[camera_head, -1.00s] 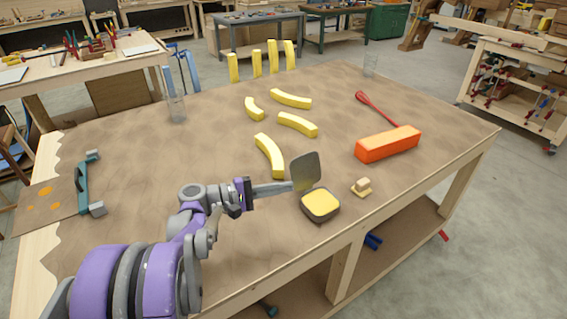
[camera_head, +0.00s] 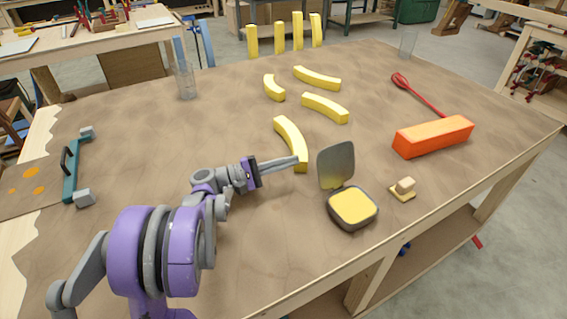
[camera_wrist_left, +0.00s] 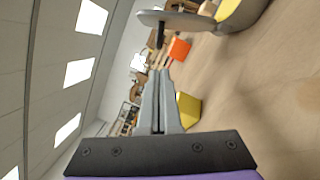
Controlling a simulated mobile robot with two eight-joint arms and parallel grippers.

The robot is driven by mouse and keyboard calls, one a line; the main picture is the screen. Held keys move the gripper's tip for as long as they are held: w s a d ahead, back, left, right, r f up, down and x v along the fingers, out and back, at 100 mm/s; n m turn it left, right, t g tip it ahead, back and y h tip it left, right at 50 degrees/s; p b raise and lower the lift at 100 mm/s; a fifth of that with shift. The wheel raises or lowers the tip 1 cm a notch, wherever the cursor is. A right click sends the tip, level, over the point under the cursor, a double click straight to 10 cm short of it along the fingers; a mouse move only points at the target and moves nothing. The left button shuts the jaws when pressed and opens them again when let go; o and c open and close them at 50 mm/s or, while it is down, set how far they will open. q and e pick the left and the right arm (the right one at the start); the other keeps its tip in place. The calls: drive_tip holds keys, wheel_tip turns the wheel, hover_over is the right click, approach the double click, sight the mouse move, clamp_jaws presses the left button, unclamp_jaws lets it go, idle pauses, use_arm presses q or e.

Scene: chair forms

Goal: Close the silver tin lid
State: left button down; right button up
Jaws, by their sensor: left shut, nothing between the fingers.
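The silver tin (camera_head: 352,222) sits near the table's front edge with yellow showing inside its open top. Its grey lid (camera_head: 336,165) stands up at the tin's back edge. My left gripper (camera_head: 297,160) is shut and empty, left of the lid, with a visible gap between its tips and the lid. In the left wrist view my shut fingers (camera_wrist_left: 158,82) point toward the scene, with the lid (camera_wrist_left: 178,21) seen nearly edge-on and part of the tin (camera_wrist_left: 236,14) at the top. My right gripper is not in view.
Several yellow curved pieces (camera_head: 291,139) lie behind the gripper. A small wooden block on a yellow base (camera_head: 404,189) is right of the tin. An orange block (camera_head: 433,136) and a red spoon-like tool (camera_head: 419,94) lie farther right.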

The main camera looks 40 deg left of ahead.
sight(332, 162)
use_arm(q)
drive_tip(key=x, duration=0.6)
drive_tip(key=shift+w, duration=0.15)
drive_tip(key=shift+d+r+m+p, duration=0.25)
drive_tip(key=shift+r+m+p, duration=0.15)
drive_tip(key=shift+m, duration=0.1)
